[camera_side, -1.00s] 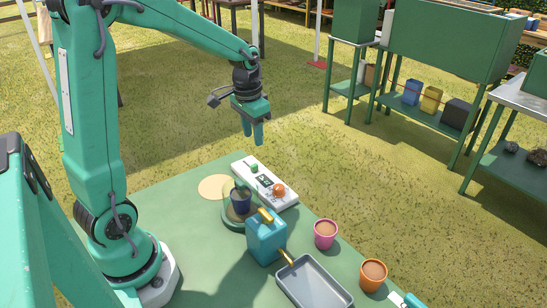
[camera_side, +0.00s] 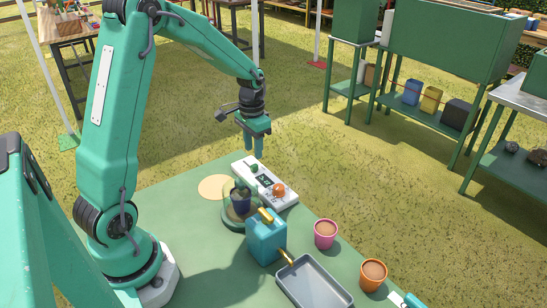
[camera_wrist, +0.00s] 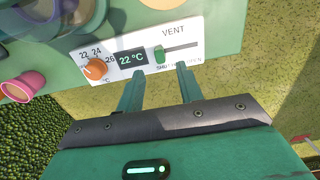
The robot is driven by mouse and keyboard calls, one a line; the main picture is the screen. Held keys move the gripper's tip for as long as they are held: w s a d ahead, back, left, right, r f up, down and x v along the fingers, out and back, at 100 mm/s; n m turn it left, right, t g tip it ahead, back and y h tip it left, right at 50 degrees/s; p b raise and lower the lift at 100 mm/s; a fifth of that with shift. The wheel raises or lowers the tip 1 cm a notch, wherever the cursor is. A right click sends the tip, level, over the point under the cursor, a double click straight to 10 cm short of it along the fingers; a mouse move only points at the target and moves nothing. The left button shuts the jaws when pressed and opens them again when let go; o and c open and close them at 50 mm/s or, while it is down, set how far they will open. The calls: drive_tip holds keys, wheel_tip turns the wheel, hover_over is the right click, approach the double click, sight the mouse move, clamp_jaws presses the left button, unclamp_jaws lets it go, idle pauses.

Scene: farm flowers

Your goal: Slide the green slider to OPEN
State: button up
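The white panel (camera_side: 266,181) lies at the back edge of the green table. Its green slider (camera_side: 253,168) also shows in the wrist view (camera_wrist: 160,54), at the left, SHUT end of the dark slot under the word VENT. My gripper (camera_side: 254,153) is just above the slider end of the panel, pointing down. In the wrist view my gripper (camera_wrist: 158,78) is open, its two fingers apart and empty. The slider appears between and just beyond the fingertips, with no contact visible.
An orange knob (camera_wrist: 95,68) and a 22 °C display (camera_wrist: 131,58) are on the panel, left of the slider.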

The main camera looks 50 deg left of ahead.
sight(254, 164)
drive_tip(key=shift+f, duration=2.8)
clamp_jaws()
